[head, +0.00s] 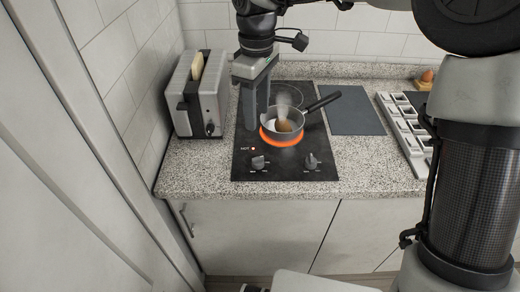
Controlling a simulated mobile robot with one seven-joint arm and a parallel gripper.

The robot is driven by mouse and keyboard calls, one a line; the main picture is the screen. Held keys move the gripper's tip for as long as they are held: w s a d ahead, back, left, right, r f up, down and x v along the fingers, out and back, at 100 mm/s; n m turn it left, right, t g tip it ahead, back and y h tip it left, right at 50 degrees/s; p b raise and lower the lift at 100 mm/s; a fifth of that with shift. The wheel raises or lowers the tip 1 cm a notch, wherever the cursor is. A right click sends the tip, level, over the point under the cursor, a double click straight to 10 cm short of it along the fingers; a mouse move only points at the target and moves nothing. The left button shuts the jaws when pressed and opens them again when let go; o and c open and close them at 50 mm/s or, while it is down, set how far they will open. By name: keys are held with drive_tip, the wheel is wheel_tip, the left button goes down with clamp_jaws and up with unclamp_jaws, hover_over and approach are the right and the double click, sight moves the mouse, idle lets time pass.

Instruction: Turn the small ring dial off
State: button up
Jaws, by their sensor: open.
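A black two-ring cooktop (243,172) is set in the speckled counter. It has a left dial (259,162) and a right dial (311,161) along its front edge. Which dial belongs to the small ring is not clear from here. The front ring (282,142) glows orange under a saucepan (298,117) with something brown and white in it, and steam rises. A small light by the word HOT is lit. My gripper (250,122) is open and points down over the cooktop's left side, behind the left dial and left of the pan. It touches neither dial.
The pan's black handle (323,102) sticks out to the right and back. A toaster (198,101) with bread stands left of the cooktop. Right of it are a dark mat (355,112), a compartment tray (411,141) and an egg (427,76). The front counter strip is clear.

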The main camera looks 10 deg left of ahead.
sight(258, 158)
wheel_tip(258, 158, down, 16)
drive_tip(key=shift+f+b, duration=0.1)
drive_tip(key=shift+b, duration=0.9)
drive_tip(key=c, duration=1.1)
drive_tip(key=shift+o, duration=0.2)
